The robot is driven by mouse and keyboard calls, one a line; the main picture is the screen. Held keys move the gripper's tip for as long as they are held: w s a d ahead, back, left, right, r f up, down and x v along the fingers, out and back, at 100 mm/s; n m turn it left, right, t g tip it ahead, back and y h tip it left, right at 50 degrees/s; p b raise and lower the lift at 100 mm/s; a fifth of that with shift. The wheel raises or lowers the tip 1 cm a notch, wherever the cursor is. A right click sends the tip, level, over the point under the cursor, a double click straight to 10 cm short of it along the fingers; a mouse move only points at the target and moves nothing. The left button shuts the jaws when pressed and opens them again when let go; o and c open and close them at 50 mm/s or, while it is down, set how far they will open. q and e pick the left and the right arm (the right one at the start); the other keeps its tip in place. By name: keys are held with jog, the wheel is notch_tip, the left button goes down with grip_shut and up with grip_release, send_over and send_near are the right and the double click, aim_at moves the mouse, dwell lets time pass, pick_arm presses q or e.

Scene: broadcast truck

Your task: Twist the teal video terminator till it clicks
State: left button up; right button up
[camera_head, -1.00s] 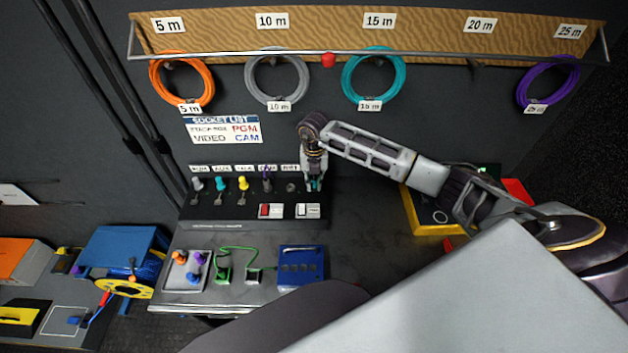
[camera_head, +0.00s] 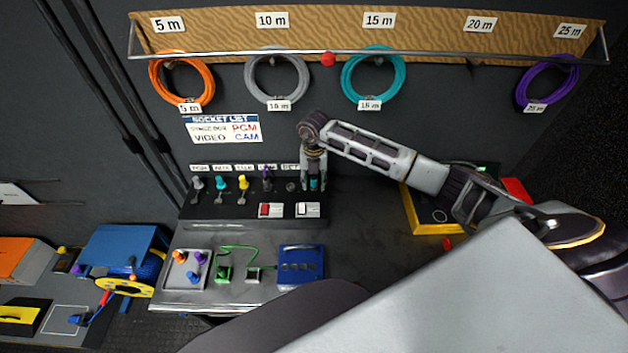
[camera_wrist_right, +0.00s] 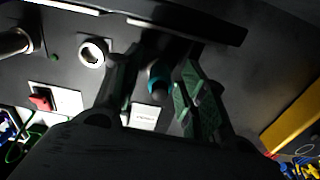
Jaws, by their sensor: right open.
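The teal terminator (camera_head: 314,184) sits at the right end of the black socket panel (camera_head: 240,211). In the right wrist view its teal body (camera_wrist_right: 159,80) shows between my right fingers, with a dark end towards me. My right gripper (camera_head: 314,187) comes down over it from above. In the right wrist view the gripper (camera_wrist_right: 157,88) is open, one finger on each side of the terminator, with a visible gap to the right finger. Contact on the left cannot be told. My left gripper is not in view.
Left along the panel are an empty socket (camera_head: 291,187), a purple-topped plug (camera_head: 267,175), a yellow plug (camera_head: 243,182) and another teal plug (camera_head: 221,184). A yellow-edged box (camera_head: 425,212) stands right.

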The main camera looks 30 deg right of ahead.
jog(key=shift+r, duration=6)
jog(key=shift+f, duration=0.1)
